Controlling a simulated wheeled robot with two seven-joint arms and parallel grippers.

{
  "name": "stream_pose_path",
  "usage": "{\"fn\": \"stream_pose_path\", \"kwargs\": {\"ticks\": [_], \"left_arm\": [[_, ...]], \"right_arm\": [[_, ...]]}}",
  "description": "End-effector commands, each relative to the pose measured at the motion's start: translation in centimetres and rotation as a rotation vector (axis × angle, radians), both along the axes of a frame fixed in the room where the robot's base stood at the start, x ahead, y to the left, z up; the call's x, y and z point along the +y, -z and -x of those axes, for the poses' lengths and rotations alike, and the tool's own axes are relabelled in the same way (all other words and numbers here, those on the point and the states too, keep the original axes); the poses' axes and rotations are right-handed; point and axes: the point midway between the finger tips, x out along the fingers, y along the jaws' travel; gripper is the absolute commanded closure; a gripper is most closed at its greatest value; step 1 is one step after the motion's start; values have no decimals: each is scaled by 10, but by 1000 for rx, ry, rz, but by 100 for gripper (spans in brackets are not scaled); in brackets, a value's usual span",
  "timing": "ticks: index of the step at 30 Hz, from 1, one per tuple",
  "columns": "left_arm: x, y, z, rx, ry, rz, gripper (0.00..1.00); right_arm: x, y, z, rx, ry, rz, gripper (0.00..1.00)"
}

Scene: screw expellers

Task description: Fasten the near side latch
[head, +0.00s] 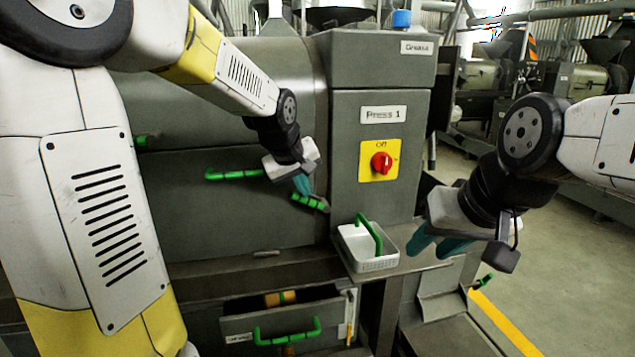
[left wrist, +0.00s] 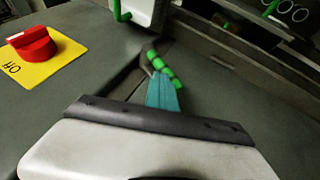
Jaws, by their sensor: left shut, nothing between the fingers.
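A green latch handle (head: 311,202) sits at the right end of the press's side door (head: 230,210), slanting down to the right. It also shows in the left wrist view as a green ribbed handle (left wrist: 163,68). My left gripper (head: 302,186) is shut with nothing between its teal fingers. Its fingertips (left wrist: 163,92) are right at the handle, partly overlapping it in view; I cannot tell whether they touch it. My right gripper (head: 435,245) is open and empty, to the right of the white basket.
A green door handle (head: 235,174) is left of the latch. A white basket (head: 370,262) with a green handle stands on the ledge below. A red switch (head: 381,163) is on the press front. An open drawer (head: 285,318) juts out below.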

Motion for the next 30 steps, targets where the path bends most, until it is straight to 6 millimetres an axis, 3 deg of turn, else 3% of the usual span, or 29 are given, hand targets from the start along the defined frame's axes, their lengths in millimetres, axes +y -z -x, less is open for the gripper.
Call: {"fn": "stream_pose_path", "kwargs": {"ticks": [11,30], "left_arm": [[22,25,7,3,-3,-2,100],[31,50,11,11,-1,-5,100]], "right_arm": [[0,0,0,0,0,0,64],[0,0,0,0,0,0,64]]}}
